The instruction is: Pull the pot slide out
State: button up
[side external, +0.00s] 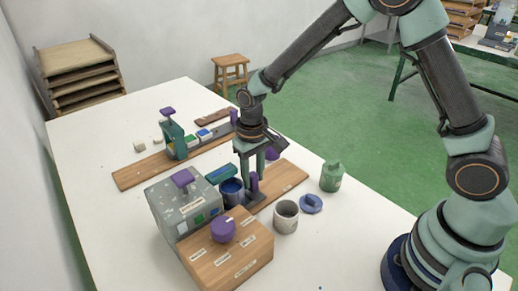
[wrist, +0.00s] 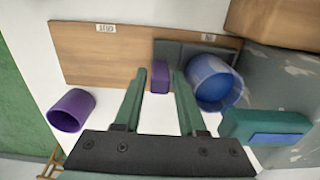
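The pot slide is a dark grey plate (wrist: 190,52) on a wooden board (wrist: 100,55) marked OUT and IN. Its purple handle (wrist: 161,78) stands upright at the plate's edge and also shows in the side view (side external: 254,182). A blue pot (wrist: 212,82) sits on the plate towards the IN end; it is partly behind my gripper in the side view (side external: 231,190). My gripper (wrist: 160,72) is open, with one finger on each side of the handle and slim gaps visible. In the side view my gripper (side external: 252,178) reaches down at the handle.
A grey box (side external: 186,208) with a purple knob and a wooden box (side external: 228,250) stand close to the pot. A green block (wrist: 265,128) is near the right finger. A purple cup (wrist: 72,110) lies left. A grey cup (side external: 286,216) and green container (side external: 331,176) stand near my base.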

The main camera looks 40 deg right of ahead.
jog(key=shift+f, duration=0.1)
grip_shut()
dwell(1.4)
